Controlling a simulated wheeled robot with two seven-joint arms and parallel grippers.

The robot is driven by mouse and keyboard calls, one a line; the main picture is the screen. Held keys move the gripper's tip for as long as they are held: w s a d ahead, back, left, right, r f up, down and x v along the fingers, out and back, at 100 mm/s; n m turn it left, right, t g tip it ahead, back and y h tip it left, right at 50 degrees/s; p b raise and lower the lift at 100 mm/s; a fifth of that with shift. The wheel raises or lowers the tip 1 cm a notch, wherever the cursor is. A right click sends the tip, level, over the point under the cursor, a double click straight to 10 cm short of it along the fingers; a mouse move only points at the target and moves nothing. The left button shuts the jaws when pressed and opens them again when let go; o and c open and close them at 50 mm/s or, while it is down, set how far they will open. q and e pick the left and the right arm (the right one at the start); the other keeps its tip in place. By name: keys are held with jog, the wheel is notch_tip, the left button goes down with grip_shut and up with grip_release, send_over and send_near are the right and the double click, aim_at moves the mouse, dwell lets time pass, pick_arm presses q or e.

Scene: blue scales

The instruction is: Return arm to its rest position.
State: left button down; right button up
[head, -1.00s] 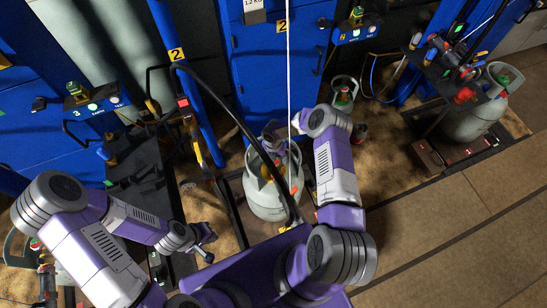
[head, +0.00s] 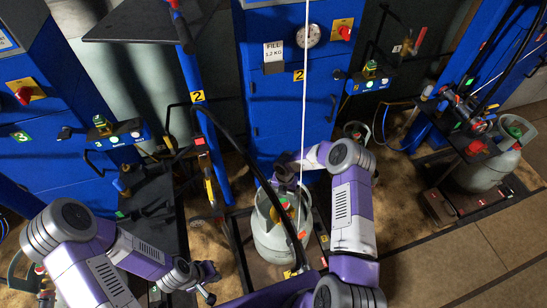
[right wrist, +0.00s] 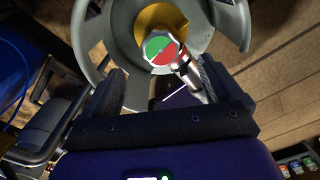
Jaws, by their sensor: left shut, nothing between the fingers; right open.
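My left gripper (head: 208,273) is at the lower left of the head view, shut and empty, low beside the dark stand, apart from the grey gas cylinder (head: 268,243). My right arm reaches to the top of this cylinder, and my right gripper (head: 285,178) is small and partly hidden there. In the right wrist view my right gripper (right wrist: 160,88) is open. Its fingers lie on either side of a metal connector with a green and red round cap (right wrist: 160,48), inside the cylinder's grey collar (right wrist: 235,22). I cannot tell whether either finger touches the connector.
A blue cabinet (head: 282,110) with a gauge stands behind the cylinder, and a black hose (head: 240,150) curves down in front. A thin white line (head: 306,80) hangs vertically. Another grey cylinder (head: 487,170) stands at the right. Open floor (head: 440,265) lies at the lower right.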

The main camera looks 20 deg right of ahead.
jog(key=n, duration=0.2)
jog(key=s+n, duration=0.1)
jog(key=n, duration=0.1)
jog(key=shift+s+a+t+h, duration=0.1)
jog(key=shift+a+t+h, duration=0.05)
jog(key=shift+t+h, duration=0.2)
jog(key=s+a+r+m+y, duration=0.2)
jog(key=s+a+m, duration=0.5)
jog(key=m, duration=1.1)
jog(key=s+a+r+m+y, duration=0.3)
jog(key=s+a+m, duration=0.4)
jog(key=s+m, duration=0.8)
jog(key=m, duration=0.2)
jog(key=shift+s+a+r+m, duration=0.15)
jog(key=shift+s+r+m, duration=0.15)
jog(key=shift+m, duration=0.1)
